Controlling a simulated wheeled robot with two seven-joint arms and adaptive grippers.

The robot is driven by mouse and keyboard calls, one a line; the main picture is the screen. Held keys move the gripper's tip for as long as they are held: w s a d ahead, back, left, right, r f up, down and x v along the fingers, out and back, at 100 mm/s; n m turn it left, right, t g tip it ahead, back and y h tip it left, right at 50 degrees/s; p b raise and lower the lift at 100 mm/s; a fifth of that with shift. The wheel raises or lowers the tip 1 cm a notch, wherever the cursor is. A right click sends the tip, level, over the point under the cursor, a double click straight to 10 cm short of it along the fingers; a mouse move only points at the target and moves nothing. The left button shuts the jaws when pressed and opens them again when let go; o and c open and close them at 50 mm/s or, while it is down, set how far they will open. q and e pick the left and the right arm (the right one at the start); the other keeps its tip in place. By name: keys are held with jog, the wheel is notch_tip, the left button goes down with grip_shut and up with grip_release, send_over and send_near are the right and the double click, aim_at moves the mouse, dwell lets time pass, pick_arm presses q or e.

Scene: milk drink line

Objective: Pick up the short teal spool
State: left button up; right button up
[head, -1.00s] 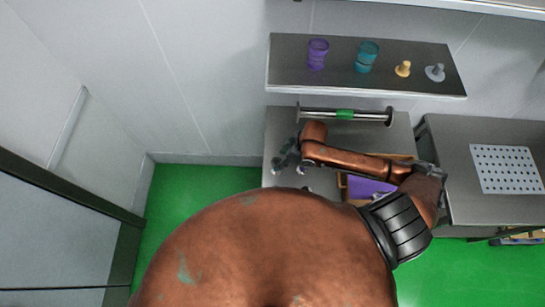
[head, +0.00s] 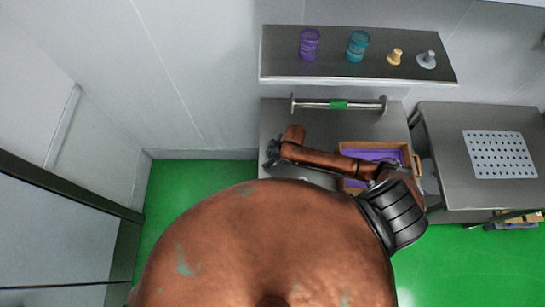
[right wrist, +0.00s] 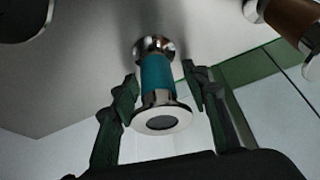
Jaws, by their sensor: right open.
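The short teal spool (right wrist: 157,78) shows in the right wrist view, with a teal middle and shiny metal flanges at both ends. My right gripper (right wrist: 160,75) is open, with one dark finger on each side of the spool. Gaps show between the fingers and the teal middle. In the head view my right gripper (head: 271,152) is at the left edge of the work table. I cannot make out the teal spool in the head view. My left gripper is not in view.
A wooden crate with purple lining (head: 412,158) is to the right. A brown spool (right wrist: 290,17) is near the wrist view's top right. Cups and cones stand on the shelf (head: 290,72).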

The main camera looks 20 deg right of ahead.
jog(key=shift+c, duration=1.2)
jog(key=c, duration=0.8)
grip_shut()
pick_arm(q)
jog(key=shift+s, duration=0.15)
pick_arm(e)
jog(key=shift+r, duration=0.1)
